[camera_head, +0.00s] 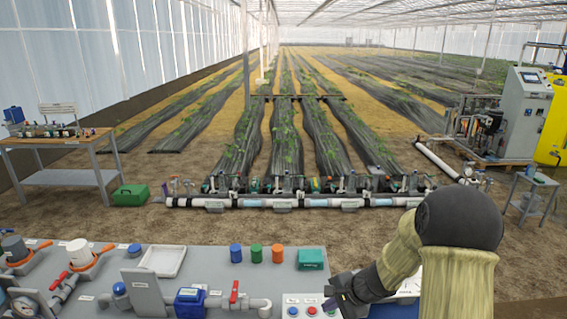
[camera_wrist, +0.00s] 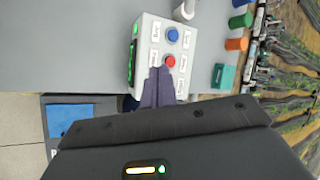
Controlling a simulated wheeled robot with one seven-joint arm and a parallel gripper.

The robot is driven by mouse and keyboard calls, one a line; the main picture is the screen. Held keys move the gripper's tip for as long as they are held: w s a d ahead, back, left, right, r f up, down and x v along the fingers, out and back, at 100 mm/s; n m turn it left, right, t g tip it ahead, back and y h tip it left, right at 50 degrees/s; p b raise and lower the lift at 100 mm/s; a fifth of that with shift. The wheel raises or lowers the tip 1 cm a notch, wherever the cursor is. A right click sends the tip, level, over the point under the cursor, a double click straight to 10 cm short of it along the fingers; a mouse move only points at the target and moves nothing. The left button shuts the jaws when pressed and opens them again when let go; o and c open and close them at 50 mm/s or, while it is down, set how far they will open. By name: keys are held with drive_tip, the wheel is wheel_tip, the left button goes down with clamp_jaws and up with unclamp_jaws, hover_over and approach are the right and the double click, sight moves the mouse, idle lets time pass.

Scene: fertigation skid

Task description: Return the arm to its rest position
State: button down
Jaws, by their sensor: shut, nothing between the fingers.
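My gripper (camera_head: 334,298) is at the lower right of the head view, over the front bench, with its fingers shut and nothing between them. In the wrist view the closed fingers (camera_wrist: 159,72) point at a pale control box (camera_wrist: 146,48) with a blue button (camera_wrist: 172,36) and a red button (camera_wrist: 170,61). The fingertips appear beside the red button and overlap the box face; I cannot tell whether they touch it. My arm bends up and to the right, away from its column, and hides part of the bench's right side.
The grey bench (camera_head: 220,262) carries a white tray (camera_head: 163,260), blue, green and orange caps (camera_head: 256,253), a teal box (camera_head: 311,259) and a valve with a red handle (camera_head: 234,291). A control cabinet (camera_head: 525,113) stands far right. The air above the bench's middle is clear.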

drive_tip(key=s+d+r+n+h, duration=0.1)
drive_tip(key=s+r+n+h, duration=0.1)
drive_tip(key=s, duration=0.4)
drive_tip(key=s+d+r+n+g+h, duration=0.1)
drive_tip(key=s+r+n, duration=0.2)
drive_tip(key=s+n, duration=0.3)
drive_tip(key=s+r+n+h, duration=0.2)
drive_tip(key=s+r+n, duration=0.1)
drive_tip(key=s, duration=0.3)
drive_tip(key=shift+s+d+r+n+h, duration=0.3)
drive_tip(key=shift+d+n, duration=0.1)
drive_tip(key=shift+n, duration=0.5)
